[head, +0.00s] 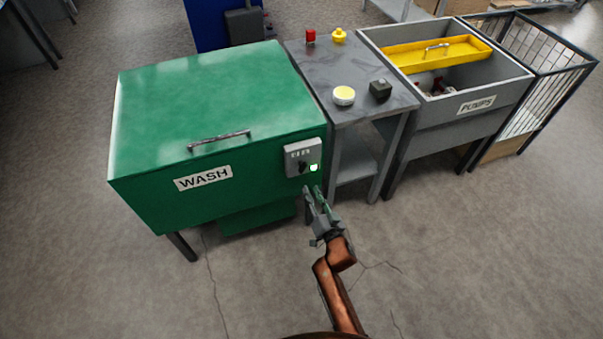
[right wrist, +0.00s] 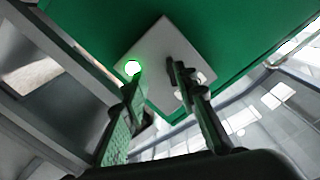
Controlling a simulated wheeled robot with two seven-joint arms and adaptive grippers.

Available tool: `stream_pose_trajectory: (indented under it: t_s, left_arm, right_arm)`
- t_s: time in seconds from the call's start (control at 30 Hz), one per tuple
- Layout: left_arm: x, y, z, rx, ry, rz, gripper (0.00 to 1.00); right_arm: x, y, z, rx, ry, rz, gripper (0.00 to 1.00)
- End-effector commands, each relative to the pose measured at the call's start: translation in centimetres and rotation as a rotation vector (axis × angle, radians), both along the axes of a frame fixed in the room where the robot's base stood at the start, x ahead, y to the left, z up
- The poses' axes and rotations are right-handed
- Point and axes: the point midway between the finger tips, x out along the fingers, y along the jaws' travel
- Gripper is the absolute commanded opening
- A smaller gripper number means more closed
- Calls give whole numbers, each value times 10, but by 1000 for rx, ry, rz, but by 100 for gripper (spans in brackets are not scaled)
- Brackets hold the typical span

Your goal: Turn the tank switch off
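The green wash tank (head: 215,105) has a closed lid with a bar handle and a "WASH" label. Its grey switch box (head: 291,158) is on the front at the right end, with a small dark switch knob (head: 303,167) and a lit green lamp (head: 313,167). In the right wrist view the switch box (right wrist: 158,38) and green lamp (right wrist: 132,68) are close ahead. My right gripper (head: 314,190) is open and empty, fingertips just below and in front of the box. In the wrist view one finger overlaps the knob area, so contact cannot be told. My left gripper is out of view.
Right of the tank stands a grey table (head: 350,65) with a red item (head: 310,37), a yellow item (head: 339,36), a yellow-topped round button (head: 344,96) and a dark block (head: 380,89). Beyond are a "PUMPS" bin (head: 445,115) and a wire cage (head: 545,70). The front floor is clear.

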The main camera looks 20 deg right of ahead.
Motion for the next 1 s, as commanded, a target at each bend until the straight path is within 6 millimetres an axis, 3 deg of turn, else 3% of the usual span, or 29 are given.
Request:
stream_pose_trajectory:
  t_s: [0.1,0.17,0.6,1.0]
  left_arm:
    - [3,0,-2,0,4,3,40]
    - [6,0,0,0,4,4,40]
    - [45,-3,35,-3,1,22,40]
    - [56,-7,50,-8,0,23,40]
  right_arm:
    - [9,1,21,23,-47,-3,27]
    - [13,1,24,26,-53,-3,27]
    - [70,3,22,24,-50,-3,27]
    - [85,3,25,25,-50,-4,27]
